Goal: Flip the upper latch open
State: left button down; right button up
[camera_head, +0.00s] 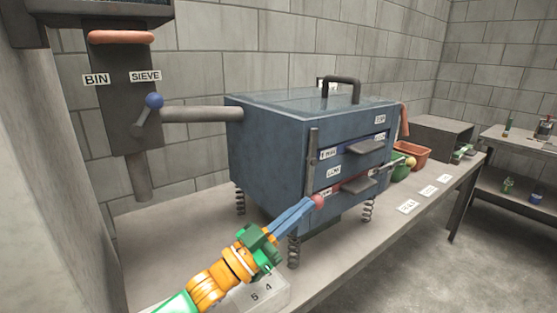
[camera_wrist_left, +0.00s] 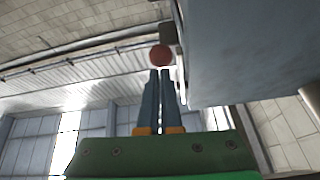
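The blue box (camera_head: 270,150) stands on springs on the bench. A vertical grey bar (camera_head: 312,150) runs down its near front corner, with a red ball knob (camera_head: 317,201) near its lower end. I cannot tell from the labels which part is the upper latch. My left gripper (camera_head: 312,204) reaches up from the lower left, its blue fingers at the red knob. In the left wrist view the fingers (camera_wrist_left: 160,74) are nearly together, and the red knob (camera_wrist_left: 161,55) sits just beyond their tips, not clearly between them. My right gripper is not in view.
Two labelled slots with grey lips (camera_head: 366,146) face the front right. A post with a blue-ball lever (camera_head: 154,101) stands left, joined to the box by a grey pipe (camera_head: 200,114). An orange tub (camera_head: 412,155) and white cards (camera_head: 408,206) are to the right.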

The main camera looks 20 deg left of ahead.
pick_arm(q)
jog(key=shift+f, duration=0.35)
jog(key=b+v, duration=0.1)
jog(key=v, duration=0.5)
jog(key=shift+s+a, duration=0.3)
jog(key=shift+s, duration=0.05)
jog(key=shift+r, duration=0.1)
